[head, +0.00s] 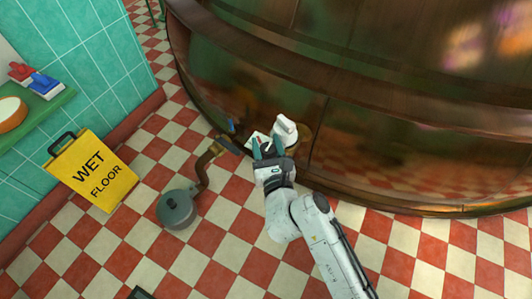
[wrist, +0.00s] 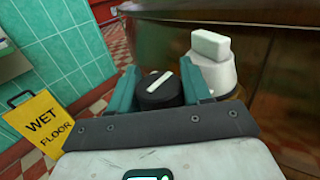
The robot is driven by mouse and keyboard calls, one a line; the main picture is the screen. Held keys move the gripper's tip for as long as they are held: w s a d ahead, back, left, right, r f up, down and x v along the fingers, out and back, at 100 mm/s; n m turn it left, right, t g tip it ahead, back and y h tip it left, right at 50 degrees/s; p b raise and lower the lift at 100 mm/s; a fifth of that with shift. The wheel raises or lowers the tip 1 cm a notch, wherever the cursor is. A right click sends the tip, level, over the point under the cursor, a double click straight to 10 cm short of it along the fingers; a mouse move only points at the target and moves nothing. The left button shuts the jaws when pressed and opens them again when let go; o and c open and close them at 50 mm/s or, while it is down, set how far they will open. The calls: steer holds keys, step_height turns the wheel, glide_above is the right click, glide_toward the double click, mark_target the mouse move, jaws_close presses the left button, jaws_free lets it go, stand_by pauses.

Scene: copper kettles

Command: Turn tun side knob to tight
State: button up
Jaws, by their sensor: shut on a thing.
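The large copper tun (head: 350,75) fills the upper right of the head view, and its side (wrist: 240,22) shows in the wrist view. A round black knob (wrist: 158,97) with a white bar mark on its face sits between the teal fingers of my gripper (wrist: 162,82). My gripper (head: 266,149) is low at the tun's side in the head view, shut on this knob. The white bar is tilted, its right end higher. The fingers hide the knob's sides, and any setting labels are too small or hidden to read.
A white block-topped fitting (wrist: 215,58) stands close to the right of my fingers; it shows in the head view (head: 285,130) too. A bent brown pipe (head: 204,165) leads to a grey round pan (head: 177,208). A yellow wet floor sign (head: 92,171) stands left. Checkered floor is free in front.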

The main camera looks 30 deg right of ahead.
steer(key=shift+m+h+b, duration=0.3)
steer(key=shift+h+b, duration=0.1)
steer(key=shift+b, duration=0.15)
steer(key=o, duration=1)
steer(key=shift+c, duration=0.2)
steer(key=v, duration=1)
steer(key=shift+s, duration=0.35)
steer(key=shift+a, duration=0.1)
